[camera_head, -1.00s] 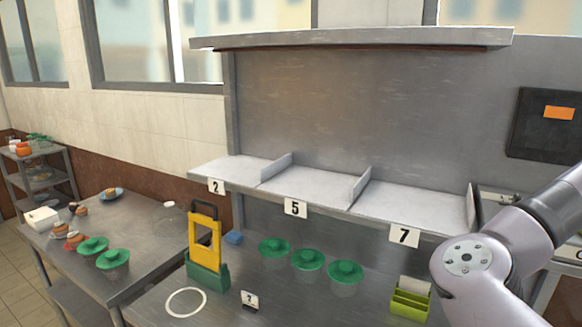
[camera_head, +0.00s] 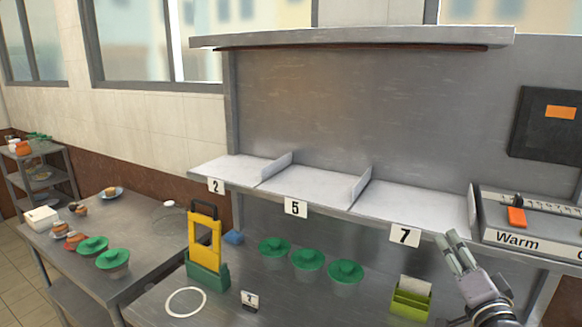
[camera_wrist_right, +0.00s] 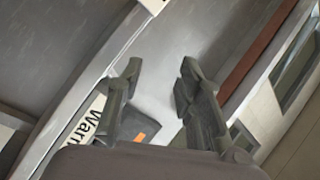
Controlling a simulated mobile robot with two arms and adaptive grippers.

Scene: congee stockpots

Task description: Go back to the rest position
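My right gripper (camera_head: 448,238) is at the lower right of the head view, its fingers pointing up in front of the shelf edge, between the 7 label (camera_head: 404,235) and the Warm panel (camera_head: 515,240). In the right wrist view the two fingers of my right gripper (camera_wrist_right: 160,68) stand apart with nothing between them. The Warm panel shows behind them there, with part of its label (camera_wrist_right: 85,125) visible. My left gripper is not in view.
Green-lidded containers (camera_head: 308,259), a yellow and green holder (camera_head: 205,240) and a lime-green holder (camera_head: 411,300) stand on the metal counter (camera_head: 255,300). The shelf compartments (camera_head: 310,185) are empty. A side table (camera_head: 150,225) holds more containers and food.

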